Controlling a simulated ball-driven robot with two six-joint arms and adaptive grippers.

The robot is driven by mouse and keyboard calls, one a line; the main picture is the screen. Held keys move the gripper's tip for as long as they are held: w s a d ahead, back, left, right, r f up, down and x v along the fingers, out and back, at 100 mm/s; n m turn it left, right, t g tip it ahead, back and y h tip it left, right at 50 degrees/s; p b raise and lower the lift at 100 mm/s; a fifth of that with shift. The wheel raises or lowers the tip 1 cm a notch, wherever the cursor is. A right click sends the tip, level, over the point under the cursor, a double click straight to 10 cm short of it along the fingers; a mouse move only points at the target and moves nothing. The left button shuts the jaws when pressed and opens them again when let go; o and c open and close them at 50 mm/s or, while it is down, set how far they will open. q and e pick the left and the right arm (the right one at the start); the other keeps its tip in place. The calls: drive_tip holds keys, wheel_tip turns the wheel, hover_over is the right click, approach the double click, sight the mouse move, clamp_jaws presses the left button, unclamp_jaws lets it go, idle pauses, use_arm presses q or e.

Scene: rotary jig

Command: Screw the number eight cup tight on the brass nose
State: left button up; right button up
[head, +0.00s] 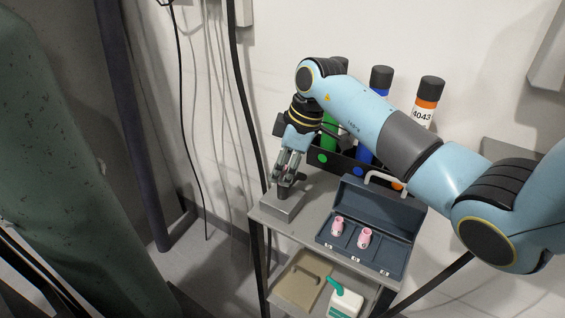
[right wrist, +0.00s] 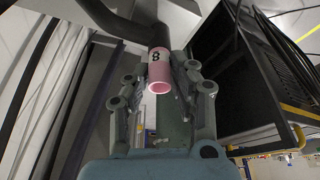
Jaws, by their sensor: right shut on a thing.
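The pink number eight cup (right wrist: 158,72) shows in the right wrist view, its open end toward the camera and its far end against a dark torch head (right wrist: 150,30). The brass nose is hidden, so I cannot tell how far the cup is seated. My right gripper (right wrist: 160,90) is shut on the cup, one finger on each side. In the head view my right gripper (head: 286,172) is above the grey jig block (head: 283,204) at the cart's left end. The cup is not clear there. My left gripper is out of view.
An open dark blue case (head: 340,255) with two pink cups (head: 364,238) lies on the grey cart top (head: 258,217), right of the jig. A black rack with several bottles (head: 428,102) stands behind. A white and teal container (head: 345,300) is on the lower shelf.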

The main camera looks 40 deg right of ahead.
drive_tip(key=shift+r+m+t+h+p, duration=0.1)
drive_tip(key=shift+m+t+h+p, duration=0.2)
drive_tip(key=shift+m+p, duration=0.95)
drive_tip(key=shift+m+t+h+p, duration=0.2)
drive_tip(key=shift+m+h+p, duration=0.2)
drive_tip(key=shift+m+p, duration=0.8)
drive_tip(key=shift+m, duration=0.85)
drive_tip(key=o, duration=0.9)
